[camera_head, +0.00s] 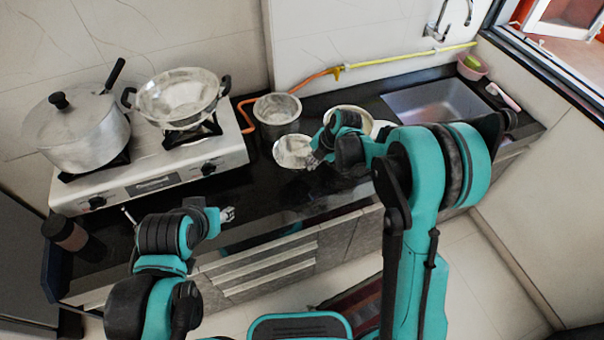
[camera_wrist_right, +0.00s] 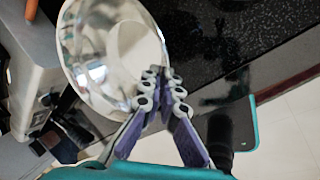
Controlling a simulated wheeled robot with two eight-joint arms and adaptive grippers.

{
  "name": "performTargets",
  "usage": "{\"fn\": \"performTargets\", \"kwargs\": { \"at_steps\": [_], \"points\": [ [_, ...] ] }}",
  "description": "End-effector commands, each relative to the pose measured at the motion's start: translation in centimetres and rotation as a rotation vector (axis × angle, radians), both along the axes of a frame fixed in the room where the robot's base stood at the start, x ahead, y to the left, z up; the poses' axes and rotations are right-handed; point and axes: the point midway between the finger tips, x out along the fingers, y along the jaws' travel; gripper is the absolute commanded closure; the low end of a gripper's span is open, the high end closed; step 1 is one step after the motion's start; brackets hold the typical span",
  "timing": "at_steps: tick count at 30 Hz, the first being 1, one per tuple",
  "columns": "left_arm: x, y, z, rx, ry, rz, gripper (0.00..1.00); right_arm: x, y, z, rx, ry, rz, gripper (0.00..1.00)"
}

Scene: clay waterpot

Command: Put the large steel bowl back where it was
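A shiny steel bowl (camera_head: 293,151), which I take to be the large steel bowl, is at the front of the dark counter, left of my right gripper (camera_head: 318,158). It fills the upper left of the right wrist view (camera_wrist_right: 108,50), with its inside facing the camera. There the right gripper's fingers (camera_wrist_right: 162,88) are close together at its rim, one over the inside and one outside, and appear shut on it. I cannot tell whether the bowl touches the counter. My left gripper (camera_head: 227,214) is low, in front of the counter, too small to read.
A steel pot (camera_head: 277,112) stands behind the bowl. Another round vessel (camera_head: 349,109) and a pale dish (camera_head: 382,128) are partly hidden by my right arm. The stove (camera_head: 150,178) at left bears a lidded pot (camera_head: 80,135) and a two-handled pan (camera_head: 180,97). The sink (camera_head: 435,102) is at right.

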Motion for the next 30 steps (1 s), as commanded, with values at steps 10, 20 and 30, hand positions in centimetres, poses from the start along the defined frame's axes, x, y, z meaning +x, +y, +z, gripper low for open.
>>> {"fn": "performTargets", "kwargs": {
  "at_steps": [10,20,30],
  "points": [
    [0.0,0.0,-1.6,0.000,0.000,0.000,0.54,0.0,0.0,-5.1,-0.001,0.000,-0.001,1.00],
    [0.0,0.0,-2.6,0.000,0.000,0.000,0.54,-0.1,0.0,-8.6,-0.001,0.000,-0.001,1.00],
    [0.0,0.0,-3.0,0.000,0.000,0.000,0.54,-0.1,0.0,-8.9,-0.001,0.000,-0.001,0.96]
  ]
}}
